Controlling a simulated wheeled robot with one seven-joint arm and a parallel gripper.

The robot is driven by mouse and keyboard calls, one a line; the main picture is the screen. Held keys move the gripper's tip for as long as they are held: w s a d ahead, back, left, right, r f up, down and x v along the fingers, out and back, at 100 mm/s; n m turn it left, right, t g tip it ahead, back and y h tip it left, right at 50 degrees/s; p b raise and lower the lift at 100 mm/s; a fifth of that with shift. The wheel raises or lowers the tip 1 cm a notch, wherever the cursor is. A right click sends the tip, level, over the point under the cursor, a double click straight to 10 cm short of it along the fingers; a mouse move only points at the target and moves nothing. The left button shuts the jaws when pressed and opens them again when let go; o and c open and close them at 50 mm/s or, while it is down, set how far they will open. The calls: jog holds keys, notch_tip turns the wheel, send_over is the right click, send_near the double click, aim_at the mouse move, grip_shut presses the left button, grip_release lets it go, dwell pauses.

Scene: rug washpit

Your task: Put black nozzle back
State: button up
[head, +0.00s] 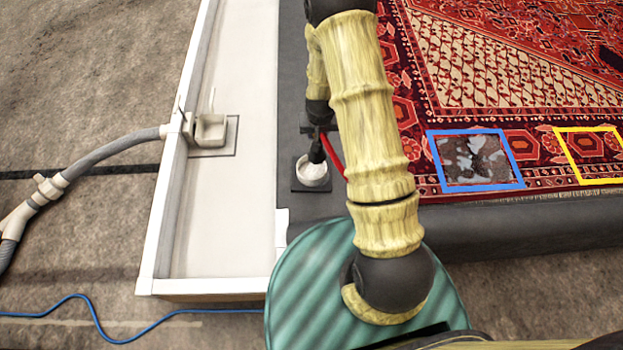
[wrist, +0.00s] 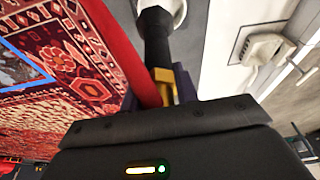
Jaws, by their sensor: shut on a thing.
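The black nozzle (head: 317,152) points down at a white round cup (head: 312,174) on a dark square pad in the head view. My gripper (head: 317,129) is just above the cup and is shut on the nozzle. In the wrist view, the nozzle (wrist: 155,38) runs away from my gripper (wrist: 160,90), with a brass-yellow part between the jaws. Its far end meets the white cup (wrist: 172,9). I cannot tell how deep the tip sits in the cup. A red hose (wrist: 112,45) runs beside the nozzle.
A white trough (head: 225,220) with a pale fitting (head: 210,130) lies left of the cup. A patterned red rug (head: 490,70) lies right, with a blue frame (head: 434,162) around a grey-stained patch and a yellow frame (head: 566,160). A grey hose (head: 110,150) lies far left.

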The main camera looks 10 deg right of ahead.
jog(key=shift+w+a+f+b, duration=0.3)
jog(key=shift+f+b, duration=0.35)
jog(key=shift+b, duration=0.9)
jog(key=shift+w+a+f+b, duration=0.15)
jog(key=shift+w+f+b, duration=0.35)
jog(key=shift+b, duration=1.05)
jog(key=shift+a+f+b, duration=0.15)
jog(key=shift+a+b, duration=0.05)
jog(key=shift+b, duration=0.65)
jog(key=shift+r, duration=0.2)
notch_tip(320, 180, down, 6)
jog(key=shift+f+b, duration=0.15)
jog(key=shift+b, duration=1.05)
jog(key=shift+f+b, duration=0.75)
jog(key=shift+f, duration=1.2)
